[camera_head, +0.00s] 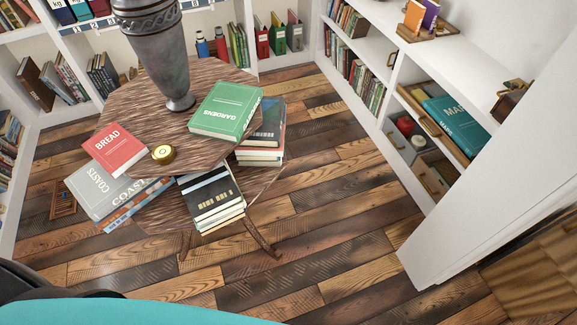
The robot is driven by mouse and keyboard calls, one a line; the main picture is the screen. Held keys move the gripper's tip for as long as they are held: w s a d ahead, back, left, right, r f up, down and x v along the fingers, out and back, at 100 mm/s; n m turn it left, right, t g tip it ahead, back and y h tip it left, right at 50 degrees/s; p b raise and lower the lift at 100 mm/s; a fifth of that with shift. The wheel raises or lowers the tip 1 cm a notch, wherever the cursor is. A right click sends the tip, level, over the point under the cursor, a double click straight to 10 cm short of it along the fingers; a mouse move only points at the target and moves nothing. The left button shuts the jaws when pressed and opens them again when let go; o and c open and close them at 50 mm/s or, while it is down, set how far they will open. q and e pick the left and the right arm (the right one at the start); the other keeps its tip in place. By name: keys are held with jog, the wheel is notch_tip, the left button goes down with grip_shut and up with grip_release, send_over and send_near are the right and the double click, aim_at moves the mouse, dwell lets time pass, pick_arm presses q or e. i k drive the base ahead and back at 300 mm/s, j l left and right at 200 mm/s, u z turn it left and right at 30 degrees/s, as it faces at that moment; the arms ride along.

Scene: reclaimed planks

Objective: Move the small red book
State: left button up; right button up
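The small red book (115,149), with "BREAD" on its cover, lies flat at the left edge of the round wooden table's top (182,137). Its cover faces up and it looks partly out over the edge. A small round gold tin (163,154) stands just right of it, close to its corner. Neither of my grippers is in this view, so I cannot see whether they are open or shut.
A thick green "GARDENS" book (226,110) and a tall grey metal vase (163,50) share the tabletop. Below its edge are a grey "COASTS" book (105,190), a dark-covered stack (212,197) and another stack (262,140). White shelves (375,45) line the walls. Plank floor is clear in front.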

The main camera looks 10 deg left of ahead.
aim_at(115, 149)
jog(key=k+j+u, duration=0.1)
jog(key=k+j, duration=0.55)
jog(key=k+l, duration=0.05)
jog(key=k, duration=0.05)
